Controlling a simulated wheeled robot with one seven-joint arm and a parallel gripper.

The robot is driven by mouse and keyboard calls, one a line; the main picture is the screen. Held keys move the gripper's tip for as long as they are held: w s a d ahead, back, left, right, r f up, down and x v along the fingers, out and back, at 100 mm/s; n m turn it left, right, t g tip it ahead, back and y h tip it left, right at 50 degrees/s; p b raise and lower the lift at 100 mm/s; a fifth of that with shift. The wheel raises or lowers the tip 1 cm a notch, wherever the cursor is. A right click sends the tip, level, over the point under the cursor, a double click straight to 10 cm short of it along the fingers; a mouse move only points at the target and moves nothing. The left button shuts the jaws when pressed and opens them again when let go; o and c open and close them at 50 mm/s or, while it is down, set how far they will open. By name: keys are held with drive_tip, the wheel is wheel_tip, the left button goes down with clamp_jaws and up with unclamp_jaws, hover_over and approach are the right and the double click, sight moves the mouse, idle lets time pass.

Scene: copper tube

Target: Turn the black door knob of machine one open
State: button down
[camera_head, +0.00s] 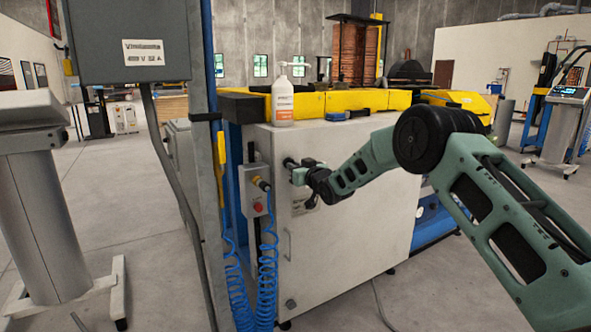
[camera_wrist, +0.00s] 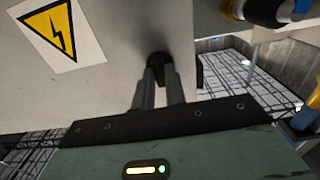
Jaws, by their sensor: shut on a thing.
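The black door knob (camera_head: 288,162) sits at the upper left of the grey-white cabinet door of machine one (camera_head: 365,220). In the wrist view the black knob (camera_wrist: 159,59) shows at the tips of my two fingers, in front of the pale door panel (camera_wrist: 115,80). My gripper (camera_head: 295,168) is at the knob, with its fingers (camera_wrist: 160,75) shut on it. Most of the knob is hidden by the fingers and the gripper body, so its exact angle cannot be told. The door looks flush with the cabinet.
A grey control box (camera_head: 254,190) with a red button and blue coiled hoses (camera_head: 267,265) hangs just left of the door. A white pump bottle (camera_head: 283,98) stands on the cabinet top. A grey post (camera_head: 197,150) and pedestal (camera_head: 38,200) stand left. Floor in front is mostly clear.

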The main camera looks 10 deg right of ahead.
idle(0.3)
drive_tip(key=c, duration=1.4)
unclamp_jaws()
drive_tip(key=shift+c, duration=0.2)
drive_tip(key=shift+s, duration=0.15)
drive_tip(key=b+v, duration=0.1)
drive_tip(key=v, duration=1.6)
